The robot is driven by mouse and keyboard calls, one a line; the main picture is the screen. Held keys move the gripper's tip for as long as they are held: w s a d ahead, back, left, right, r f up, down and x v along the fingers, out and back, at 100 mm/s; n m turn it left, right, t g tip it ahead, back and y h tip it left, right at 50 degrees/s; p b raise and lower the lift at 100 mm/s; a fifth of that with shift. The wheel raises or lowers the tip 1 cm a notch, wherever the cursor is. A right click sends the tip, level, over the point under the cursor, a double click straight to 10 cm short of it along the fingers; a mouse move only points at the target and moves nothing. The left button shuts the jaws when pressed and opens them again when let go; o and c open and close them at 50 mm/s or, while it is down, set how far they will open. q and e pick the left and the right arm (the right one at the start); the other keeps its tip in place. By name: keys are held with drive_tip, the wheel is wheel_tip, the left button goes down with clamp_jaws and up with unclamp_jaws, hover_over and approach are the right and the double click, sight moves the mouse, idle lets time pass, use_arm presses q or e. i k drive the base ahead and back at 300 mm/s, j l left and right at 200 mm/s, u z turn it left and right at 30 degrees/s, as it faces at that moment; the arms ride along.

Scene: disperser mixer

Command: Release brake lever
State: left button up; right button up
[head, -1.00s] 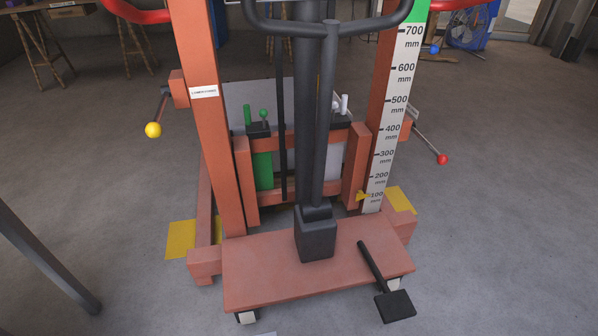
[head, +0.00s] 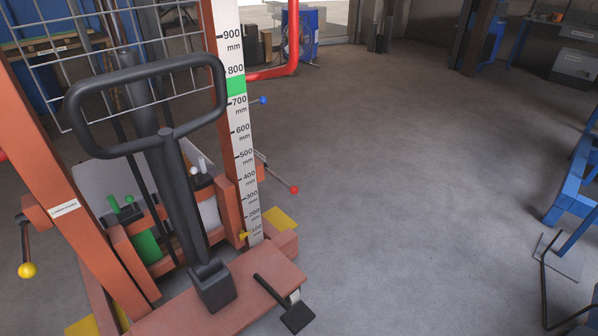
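I cannot tell which lever is the brake lever. A lever with a red ball knob (head: 294,189) sticks out low from the right side of the orange lift frame. A lever with a blue knob (head: 263,100) sits higher, beside the scale post. A lever with a yellow knob (head: 27,270) hangs at the left post, near a small white label too small to read. A black pedal (head: 298,318) on a bar extends from the front of the orange base. Neither of my grippers is in view.
The black loop handle (head: 148,105) rises in front of the frame and its wire mesh. The scale post (head: 240,130) has a green band. Grey floor (head: 400,180) is open right of the lift. A blue stand (head: 575,190) is at the right edge.

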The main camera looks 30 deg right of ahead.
sight(294, 189)
drive_tip(key=z, duration=0.95)
drive_tip(key=i+l, duration=0.1)
drive_tip(key=i, duration=0.3)
drive_tip(key=i+l+u, duration=0.15)
drive_tip(key=i, duration=0.25)
drive_tip(key=i+l, duration=0.1)
drive_tip(key=i, duration=0.25)
drive_tip(key=j+u, duration=0.05)
